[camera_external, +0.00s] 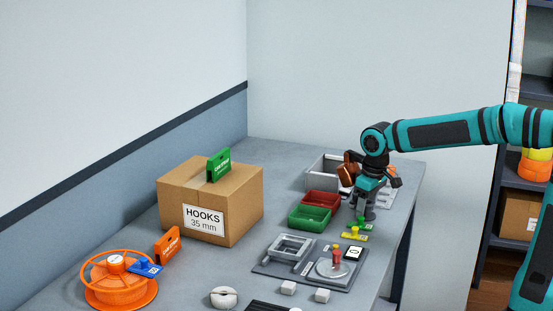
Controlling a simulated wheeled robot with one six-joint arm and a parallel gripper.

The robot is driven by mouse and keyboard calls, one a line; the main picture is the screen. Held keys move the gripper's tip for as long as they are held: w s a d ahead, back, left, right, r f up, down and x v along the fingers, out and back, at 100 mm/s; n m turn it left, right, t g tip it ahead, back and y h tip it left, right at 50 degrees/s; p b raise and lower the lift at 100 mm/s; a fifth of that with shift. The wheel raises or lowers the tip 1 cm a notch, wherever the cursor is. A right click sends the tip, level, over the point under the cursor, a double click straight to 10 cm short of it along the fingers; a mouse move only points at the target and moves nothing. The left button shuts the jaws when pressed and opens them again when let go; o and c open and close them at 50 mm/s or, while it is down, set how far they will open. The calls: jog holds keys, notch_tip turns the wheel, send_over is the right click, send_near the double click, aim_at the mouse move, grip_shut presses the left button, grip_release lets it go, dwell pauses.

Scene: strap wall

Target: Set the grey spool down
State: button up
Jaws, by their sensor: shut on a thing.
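My gripper (366,198) points down over the back right part of the table. It is shut on a small dark grey thing, which looks like the grey spool (369,214). The spool is low, close to the tabletop, just right of the red and green trays. I cannot tell whether it touches the table. The fingers hide part of it.
A red tray (322,199), a green tray (309,218) and a grey bin (322,172) stand left of my gripper. Green and yellow small pieces (356,234) lie in front. A fixture board (290,272), a carton (235,212) and an orange reel (120,292) stand further left.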

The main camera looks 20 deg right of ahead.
aim_at(372, 203)
jog(key=shift+f, duration=0.15)
jog(key=o, duration=0.7)
jog(key=r, duration=0.4)
jog(key=s+r, duration=0.1)
jog(key=r, duration=0.7)
jog(key=shift+s+d+r, duration=0.15)
jog(key=shift+d, duration=0.2)
jog(key=s+d+r+m+t, duration=0.2)
jog(key=s+d+r+t, duration=0.1)
jog(key=d, duration=0.4)
jog(key=s+d+r+m+t, duration=0.2)
jog(key=s+d+r+t, duration=0.2)
jog(key=s+d+t, duration=0.2)
jog(key=s+d+r+m+t, duration=0.1)
jog(key=s+d+r+t, duration=0.3)
jog(key=d+t, duration=0.3)
jog(key=shift+s+d+r+m+h, duration=0.15)
jog(key=shift+s+d+m+h, duration=0.2)
jog(key=shift+d, duration=0.4)
